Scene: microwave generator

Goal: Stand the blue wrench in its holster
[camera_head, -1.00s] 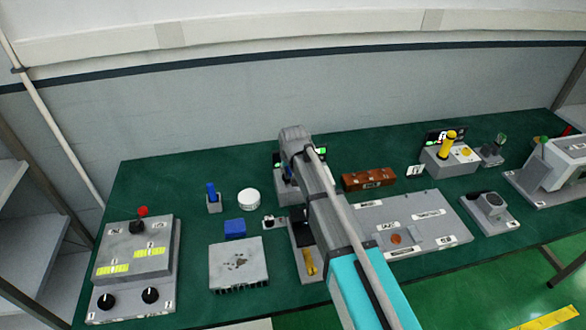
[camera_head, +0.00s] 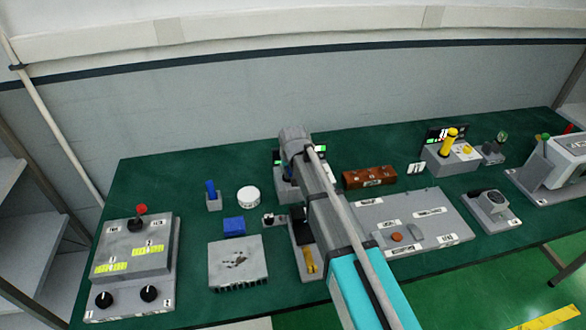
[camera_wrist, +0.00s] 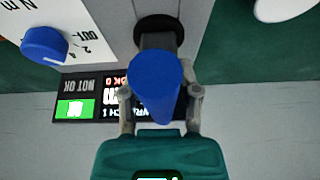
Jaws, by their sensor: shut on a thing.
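The blue wrench (camera_wrist: 154,82) is between the fingers of my gripper (camera_wrist: 160,108) in the wrist view, its rounded blue handle facing the camera. Its dark grey shaft (camera_wrist: 160,42) runs to a black round ring (camera_wrist: 158,27) on a grey block (camera_wrist: 122,25), which looks like the holster. I cannot tell how deep the shaft sits in the ring. In the head view my arm hides the wrench and most of this device; part of its lit display shows beside my gripper (camera_head: 293,150).
By the block are a blue knob (camera_wrist: 45,45) on a white panel and a display (camera_wrist: 85,97) with a green field. A similar device (camera_head: 452,163) with a yellow handle stands at right. A blue pin in a grey base (camera_head: 213,203) and a white round box (camera_head: 248,197) stand at left.

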